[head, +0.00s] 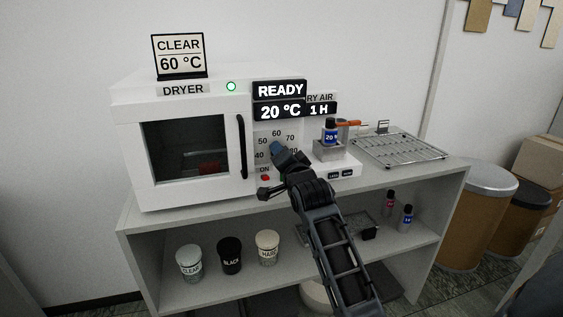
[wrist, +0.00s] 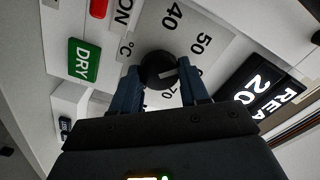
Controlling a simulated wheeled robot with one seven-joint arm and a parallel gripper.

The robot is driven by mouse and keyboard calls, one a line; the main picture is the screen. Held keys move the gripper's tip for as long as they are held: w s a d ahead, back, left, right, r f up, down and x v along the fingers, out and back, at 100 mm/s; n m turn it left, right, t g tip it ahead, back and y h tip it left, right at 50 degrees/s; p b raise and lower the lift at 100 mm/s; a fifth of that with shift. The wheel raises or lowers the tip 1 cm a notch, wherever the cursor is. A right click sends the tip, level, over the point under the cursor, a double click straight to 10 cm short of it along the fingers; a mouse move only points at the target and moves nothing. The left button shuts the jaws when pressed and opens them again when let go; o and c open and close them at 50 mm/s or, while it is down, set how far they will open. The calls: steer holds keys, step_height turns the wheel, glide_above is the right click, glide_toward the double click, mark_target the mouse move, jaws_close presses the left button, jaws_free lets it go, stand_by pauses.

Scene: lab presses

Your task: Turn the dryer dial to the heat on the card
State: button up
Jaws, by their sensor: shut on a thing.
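The white dryer (head: 190,190) stands on the shelf unit with its door closed. The card (head: 180,55) on top reads CLEAR 60 °C. The display (head: 279,101) reads READY and 20 °C. The dial's light mark points right, between the 50 and the 70; a finger covers that part of the scale.
A red button (head: 265,178) lies below the scale, and a green DRY label (wrist: 84,60) is nearby. A small bottle (head: 330,131) stands on a block to the right, beside a wire rack (head: 400,150). Several cups, including a black one (head: 230,255), stand on the lower shelf.

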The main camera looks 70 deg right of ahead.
steer(key=shift+f+m+b, duration=0.2)
steer(key=shift+m+b, duration=2.1)
steer(key=shift+m, duration=2.3)
steer(key=shift+s, duration=0.1)
steer(key=o, duration=1)
steer(key=shift+b+v, duration=0.55)
steer(key=shift+v, duration=3.3)
steer(key=shift+a, duration=0.1)
